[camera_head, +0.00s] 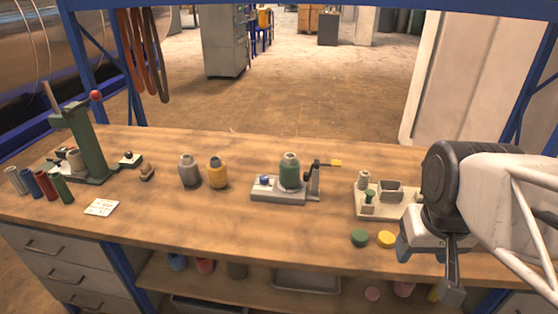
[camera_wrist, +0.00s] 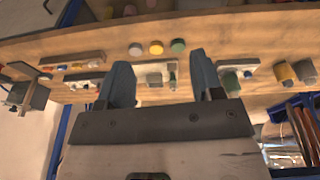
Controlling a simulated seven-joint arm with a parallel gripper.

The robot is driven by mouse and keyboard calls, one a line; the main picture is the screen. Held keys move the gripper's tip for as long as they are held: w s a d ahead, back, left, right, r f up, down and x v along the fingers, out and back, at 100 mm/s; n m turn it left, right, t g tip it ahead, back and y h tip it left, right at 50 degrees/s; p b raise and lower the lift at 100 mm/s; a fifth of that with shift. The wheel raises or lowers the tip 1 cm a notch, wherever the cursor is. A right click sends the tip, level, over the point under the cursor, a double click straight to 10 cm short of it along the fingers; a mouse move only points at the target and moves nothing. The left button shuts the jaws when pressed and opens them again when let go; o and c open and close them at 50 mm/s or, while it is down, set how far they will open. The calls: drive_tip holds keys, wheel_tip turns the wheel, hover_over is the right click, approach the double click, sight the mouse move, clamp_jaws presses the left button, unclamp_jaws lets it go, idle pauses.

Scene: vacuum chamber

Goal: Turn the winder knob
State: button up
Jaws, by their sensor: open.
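The winder (camera_head: 280,196) stands near the middle of the bench: a light grey base with a green spool (camera_head: 290,172) upright on it. A crank at its right side ends in a yellow knob (camera_head: 336,162). A small blue knob (camera_head: 264,181) sits on the base's left end. My gripper (camera_head: 452,276) is at the right, in front of the bench's right part, well apart from the winder. In the wrist view my gripper (camera_wrist: 163,78) is open, with nothing between its fingers. The winder (camera_wrist: 238,75) shows there beyond the right finger, partly hidden.
A cream tray fixture (camera_head: 385,210) stands right of the winder, partly behind my arm. Green (camera_head: 360,238) and yellow (camera_head: 386,239) discs lie before it. Grey (camera_head: 189,171) and yellow (camera_head: 217,173) bottles stand left. A green press (camera_head: 88,145) is far left. Bench around the winder's front is clear.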

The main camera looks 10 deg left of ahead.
drive_tip(key=w+a+r+n, duration=0.1)
drive_tip(key=w+a+n, duration=0.15)
drive_tip(key=w, duration=0.45)
drive_tip(key=w+a+r+n, duration=0.1)
drive_tip(key=w+a+n, duration=0.15)
drive_tip(key=w, duration=0.35)
drive_tip(key=n+g+h, duration=0.1)
drive_tip(key=n+h, duration=0.3)
drive_tip(key=n, duration=1.1)
hover_over(264, 177)
drive_tip(key=s+a, duration=0.1)
drive_tip(key=a, duration=0.2)
wheel_tip(264, 177, down, 17)
drive_tip(key=shift+w+a, duration=0.1)
drive_tip(key=shift+a, duration=0.05)
drive_tip(key=shift+f, duration=0.2)
drive_tip(key=shift+x, duration=3.75)
drive_tip(key=c, duration=0.9)
